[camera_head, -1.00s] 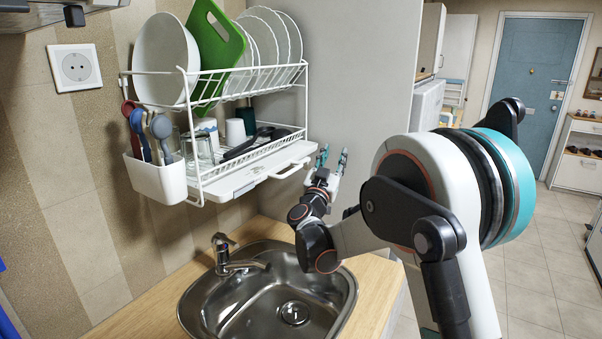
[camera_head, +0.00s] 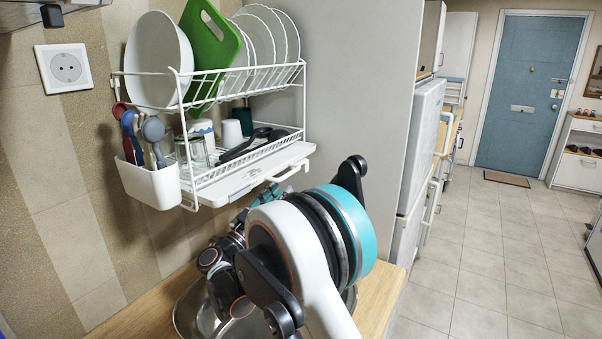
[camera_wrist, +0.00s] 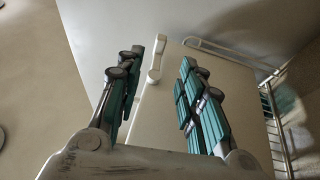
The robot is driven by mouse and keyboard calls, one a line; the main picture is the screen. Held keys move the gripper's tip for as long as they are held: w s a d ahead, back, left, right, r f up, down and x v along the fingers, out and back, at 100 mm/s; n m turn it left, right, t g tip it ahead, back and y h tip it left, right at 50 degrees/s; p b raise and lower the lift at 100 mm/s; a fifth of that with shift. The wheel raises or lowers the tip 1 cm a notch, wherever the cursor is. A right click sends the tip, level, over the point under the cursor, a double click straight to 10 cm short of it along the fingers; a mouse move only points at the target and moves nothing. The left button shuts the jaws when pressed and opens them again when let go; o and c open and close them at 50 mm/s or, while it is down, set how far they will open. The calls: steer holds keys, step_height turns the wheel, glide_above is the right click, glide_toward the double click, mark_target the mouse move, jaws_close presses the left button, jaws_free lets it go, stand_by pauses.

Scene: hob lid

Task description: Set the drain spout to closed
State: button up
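The dish rack's white drip tray (camera_head: 245,180) has a small white drain spout (camera_head: 290,172) at its right front end. In the wrist view the spout (camera_wrist: 156,62) is a slim white piece against the tray's pale surface (camera_wrist: 160,110). My gripper (camera_wrist: 172,60) is open, with teal finger pads on both sides. The spout appears between the fingertips, nearer the left one; I cannot tell whether they touch. In the head view my gripper (camera_head: 268,194) is just below the tray, partly hidden by my arm.
The rack (camera_head: 240,75) holds plates, a bowl, a green board and glasses. A utensil cup (camera_head: 150,183) hangs at its left. The sink (camera_head: 188,318) lies below, mostly hidden by my arm. A tall grey panel (camera_head: 355,80) stands right of the rack; open floor lies further right.

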mark_target(303, 168)
steer(key=b+x, duration=0.2)
steer(key=x, duration=0.8)
steer(key=shift+w+d, duration=0.2)
jaws_close()
